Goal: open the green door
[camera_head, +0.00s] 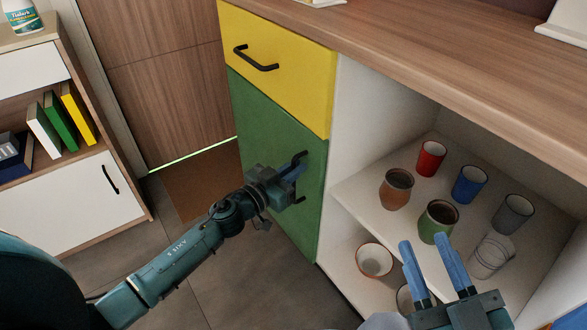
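The green door (272,135) is on the left of the cabinet, below a yellow drawer. It looks closed, in line with the cabinet front. Its dark handle (300,156) is near the door's right edge. My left gripper (296,171) is at this handle, its blue fingers over the handle's middle, which they hide. Whether the fingers are closed on the handle or only around it cannot be made out. My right gripper (425,243) is at the lower right, in front of the open shelves, with its two blue fingers apart and nothing between them.
The yellow drawer (285,75) has a dark handle. Several cups, including a red cup (431,158) and a green cup (438,222), stand on the shelf near my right gripper. The floor before the green door is clear apart from my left arm.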

